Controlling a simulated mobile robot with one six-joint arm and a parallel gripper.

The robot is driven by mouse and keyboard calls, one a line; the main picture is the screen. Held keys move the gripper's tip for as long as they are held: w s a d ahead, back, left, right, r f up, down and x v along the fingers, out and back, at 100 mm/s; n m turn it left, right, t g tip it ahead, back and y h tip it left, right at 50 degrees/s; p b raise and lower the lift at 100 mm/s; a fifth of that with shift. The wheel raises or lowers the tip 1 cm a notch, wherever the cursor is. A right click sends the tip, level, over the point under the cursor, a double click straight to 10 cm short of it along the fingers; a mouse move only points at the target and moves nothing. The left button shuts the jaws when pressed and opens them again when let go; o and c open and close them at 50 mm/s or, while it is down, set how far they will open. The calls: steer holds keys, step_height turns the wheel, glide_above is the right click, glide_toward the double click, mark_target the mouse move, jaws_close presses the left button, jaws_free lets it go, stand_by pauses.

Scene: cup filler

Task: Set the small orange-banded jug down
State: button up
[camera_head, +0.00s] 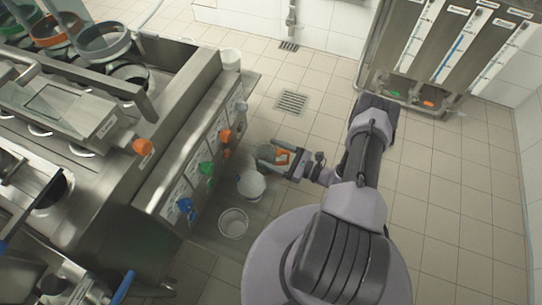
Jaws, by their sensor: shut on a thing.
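My gripper (268,160) is at the middle of the view, reaching left from my arm, with its two dark fingers on either side of the small orange-banded jug (283,157). The jug shows an orange band and a greyish inside, and much of it is hidden by the fingers. It is above or at the right edge of the steel ledge (215,238) along the machine's front. I cannot tell whether its base touches anything. A white jug or cup (250,184) is just below it in the picture, close to my gripper.
The steel machine (150,185) has orange, green and blue knobs facing the ledge. A dispenser rack (440,50) is at the back right. Tiled floor is clear around a drain (292,102).

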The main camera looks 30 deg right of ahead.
steer(key=o, duration=2.1)
steer(key=shift+d+r, duration=0.1)
steer(key=shift+r, duration=0.05)
steer(key=p+v, duration=0.3)
steer(key=v, duration=0.9)
steer(key=w+a+r+n+g, duration=0.25)
steer(key=r+n+g, duration=0.2)
steer(key=r, duration=0.35)
steer(key=w+a+r+n+g, duration=0.2)
steer(key=a+r+n+g, duration=0.25)
steer(key=r, duration=0.45)
steer(key=w+a+r+n+g, duration=0.2)
steer(key=r+n+g, duration=0.25)
steer(key=r, duration=0.35)
steer(key=s+a+r+n+t+h, duration=0.2)
steer(key=s+a+r+n+h, duration=0.2)
steer(key=r, duration=0.5)
steer(key=s+a+r+n+t+h, duration=0.2)
steer(key=s+a+r+n+h, duration=0.2)
steer(key=s+a+r+n, duration=0.3)
step_height(320, 180, up, 2)
steer(key=s+a, duration=0.2)
steer(key=shift+a+r, duration=0.2)
steer(key=shift+a, duration=0.2)
